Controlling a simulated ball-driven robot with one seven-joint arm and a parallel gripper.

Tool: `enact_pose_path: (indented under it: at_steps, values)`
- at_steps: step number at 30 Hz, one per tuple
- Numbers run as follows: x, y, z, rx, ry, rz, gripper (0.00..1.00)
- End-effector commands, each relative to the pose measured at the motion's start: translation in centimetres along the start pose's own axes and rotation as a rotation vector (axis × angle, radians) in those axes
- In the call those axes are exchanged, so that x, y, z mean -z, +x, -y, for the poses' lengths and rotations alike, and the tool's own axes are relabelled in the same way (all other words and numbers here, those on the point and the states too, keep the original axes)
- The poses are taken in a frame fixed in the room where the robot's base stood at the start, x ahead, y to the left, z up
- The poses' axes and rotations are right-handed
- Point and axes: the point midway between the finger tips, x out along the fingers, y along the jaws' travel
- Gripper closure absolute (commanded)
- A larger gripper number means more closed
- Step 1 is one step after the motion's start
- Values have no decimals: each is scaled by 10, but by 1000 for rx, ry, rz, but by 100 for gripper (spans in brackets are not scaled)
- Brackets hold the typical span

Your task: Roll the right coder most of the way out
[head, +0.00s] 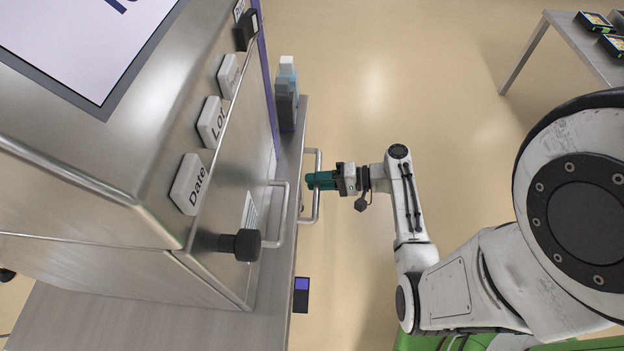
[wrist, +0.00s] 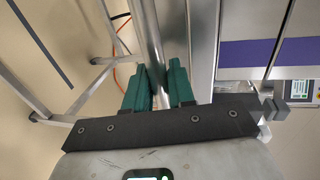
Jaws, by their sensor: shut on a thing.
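A steel U-shaped handle (head: 319,158) stands out from the edge of the tray sealer's bench (head: 290,195). My gripper (head: 312,181) has teal fingers and is shut on this handle, reaching in from the right. In the wrist view my gripper (wrist: 157,88) has one finger on each side of a round steel bar (wrist: 149,38). Whether this handle belongs to the right coder cannot be told, as the body behind it is hidden by the bench edge.
The steel machine (head: 110,180) fills the left, with white "Date" (head: 188,184) and "Lot" (head: 211,121) blocks, a second handle (head: 284,213) and a black knob (head: 246,245). A table (head: 570,32) stands far right. The floor between is clear.

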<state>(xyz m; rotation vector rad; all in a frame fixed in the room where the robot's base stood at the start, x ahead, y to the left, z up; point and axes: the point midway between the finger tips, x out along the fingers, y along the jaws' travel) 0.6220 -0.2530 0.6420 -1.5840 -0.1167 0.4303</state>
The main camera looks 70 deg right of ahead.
Motion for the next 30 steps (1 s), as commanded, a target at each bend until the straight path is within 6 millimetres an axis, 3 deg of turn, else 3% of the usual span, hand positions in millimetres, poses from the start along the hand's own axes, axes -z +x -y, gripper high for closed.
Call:
enact_pose_path:
  at_steps: [14, 15, 19, 30]
  values:
    - [0, -3, -4, -7, 3, -4, 100]
    - [0, -3, -4, -7, 3, -4, 72]
    - [0, -3, -3, -5, 2, -3, 60]
    - [1, -9, -1, -2, 0, -2, 58]
